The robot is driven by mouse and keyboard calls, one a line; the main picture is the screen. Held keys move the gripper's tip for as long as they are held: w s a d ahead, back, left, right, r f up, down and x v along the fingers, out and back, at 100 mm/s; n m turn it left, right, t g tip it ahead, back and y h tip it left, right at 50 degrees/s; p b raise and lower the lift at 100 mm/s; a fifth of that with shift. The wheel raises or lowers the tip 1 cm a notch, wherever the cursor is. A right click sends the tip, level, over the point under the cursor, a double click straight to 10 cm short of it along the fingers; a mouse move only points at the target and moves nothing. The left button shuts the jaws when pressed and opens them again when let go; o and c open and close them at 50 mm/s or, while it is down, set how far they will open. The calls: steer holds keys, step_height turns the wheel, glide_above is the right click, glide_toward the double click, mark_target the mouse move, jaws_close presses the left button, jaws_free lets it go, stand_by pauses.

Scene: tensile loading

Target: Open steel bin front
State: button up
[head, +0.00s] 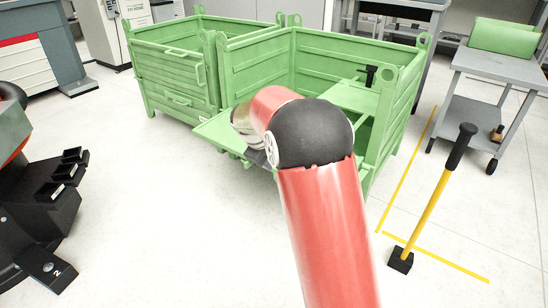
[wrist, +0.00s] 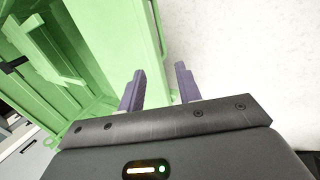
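Two green steel bins stand side by side in the head view. The right bin (head: 262,62) has a low front, with a green front flap (head: 222,132) folded outward at its left part; my red arm hides much of the rest. The left bin (head: 172,72) has its front panel upright. In the wrist view, the green bin (wrist: 118,38) fills the upper left. My gripper (wrist: 160,80) has its two purple-grey fingers apart, with no object held between them. The bin's edge and floor show beyond the fingers. In the head view my arm mostly hides the gripper.
A black-handled item (head: 370,75) is at the right bin's right side. A yellow-handled tool (head: 432,200) stands on the floor at right, by yellow floor lines. A grey cart (head: 500,66) is at upper right. Dark equipment (head: 45,205) is at left.

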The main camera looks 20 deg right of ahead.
stand_by(0.5)
steer(key=p+v, duration=0.1)
steer(key=v, duration=0.7)
steer(key=shift+p, duration=0.35)
steer(key=s+d+r+m+y+p, duration=0.1)
steer(key=s+r+m+p, duration=0.15)
steer(key=s+r, duration=0.4)
steer(key=s+r+m+t+y+p, duration=0.1)
steer(key=s+r+p, duration=0.25)
steer(key=s, duration=0.65)
steer(key=s+d+r+m+y+p, duration=0.1)
steer(key=s+r+m+p, duration=0.1)
steer(key=s+r, duration=0.45)
steer(key=s+a+f+m+y+p, duration=0.1)
steer(key=s+m+p, duration=0.1)
steer(key=s, duration=0.9)
steer(key=shift+s+f+t, duration=0.35)
steer(key=shift+s+t, duration=0.05)
steer(key=shift+m, duration=0.25)
